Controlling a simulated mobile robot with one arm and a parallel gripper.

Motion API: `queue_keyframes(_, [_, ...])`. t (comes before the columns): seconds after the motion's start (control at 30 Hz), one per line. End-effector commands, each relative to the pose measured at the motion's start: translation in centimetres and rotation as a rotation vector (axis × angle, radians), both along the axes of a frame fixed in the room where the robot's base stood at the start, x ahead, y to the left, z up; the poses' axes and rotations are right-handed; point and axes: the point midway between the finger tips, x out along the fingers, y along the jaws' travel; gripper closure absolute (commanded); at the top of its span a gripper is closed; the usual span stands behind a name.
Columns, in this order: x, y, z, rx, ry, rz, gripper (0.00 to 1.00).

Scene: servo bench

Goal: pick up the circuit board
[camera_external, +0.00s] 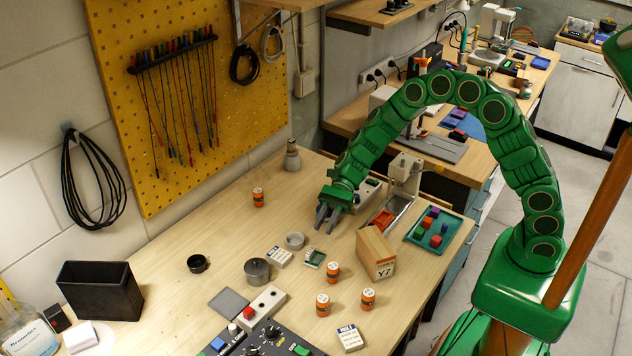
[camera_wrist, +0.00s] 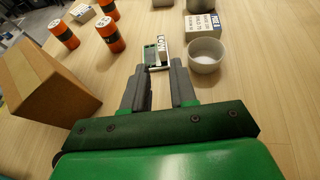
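The circuit board (camera_external: 315,257) is a small green and white piece lying on the wooden bench. In the wrist view the circuit board (camera_wrist: 157,52) lies just beyond my fingertips, roughly in line with the gap between them. My gripper (camera_external: 328,219) is above the bench, behind the board in the external view. My gripper (camera_wrist: 163,66) has its two grey fingers apart with nothing between them. I cannot tell the exact height of the fingertips over the bench.
A small round bowl (camera_wrist: 206,54) stands close right of the board. A cardboard box (camera_external: 375,252) stands nearby, at left in the wrist view (camera_wrist: 45,82). Orange cylinders (camera_external: 333,272) and a labelled white box (camera_external: 279,256) are also close. The bench's left middle is mostly clear.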

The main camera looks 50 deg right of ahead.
Motion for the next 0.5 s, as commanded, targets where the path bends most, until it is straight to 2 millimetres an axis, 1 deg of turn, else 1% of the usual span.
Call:
queue_keyframes(0.1, [-0.1, 0.2, -0.7, 0.000, 0.002, 0.000, 0.73])
queue_keyframes(0.3, [-0.4, 1.8, -1.2, 0.001, 0.002, 0.004, 0.73])
queue_keyframes(0.5, [-0.5, 2.8, -1.5, 0.000, 0.001, 0.002, 0.73])
